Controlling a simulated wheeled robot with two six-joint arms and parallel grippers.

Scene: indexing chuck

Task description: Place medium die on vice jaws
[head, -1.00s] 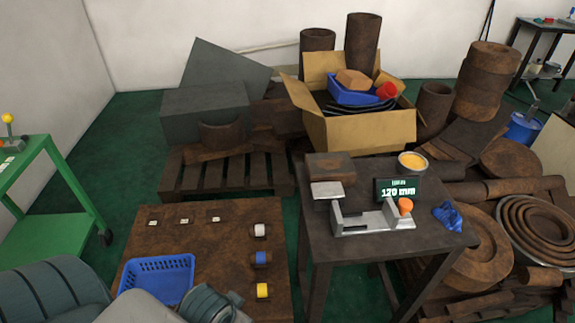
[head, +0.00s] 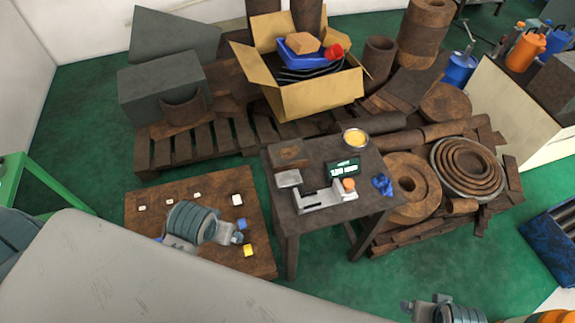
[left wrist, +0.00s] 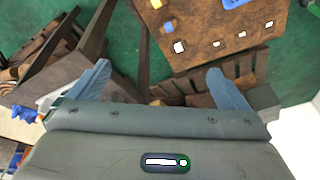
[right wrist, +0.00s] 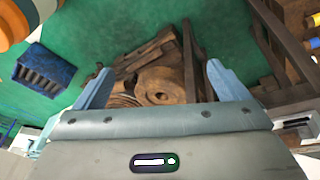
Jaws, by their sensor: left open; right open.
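Three small dies lie along the right side of the low brown table: a white one (head: 236,199), a blue one (head: 241,224) and a yellow one (head: 248,250). I cannot tell their sizes apart. The grey vice (head: 325,198) stands on the dark small table, its jaws apart with nothing between them. My left gripper (head: 238,238) hovers over the brown table near the blue and yellow dies; in the left wrist view its fingers (left wrist: 160,82) are apart and empty. My right gripper (head: 410,306) is at the lower right over the floor, open and empty (right wrist: 157,85).
A green display (head: 343,168), a yellow-filled tin (head: 355,138), a blue cloth (head: 382,185) and a brown block (head: 288,153) crowd the vice. Rusty rings (head: 465,165) and a cardboard box (head: 310,98) stand beyond.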

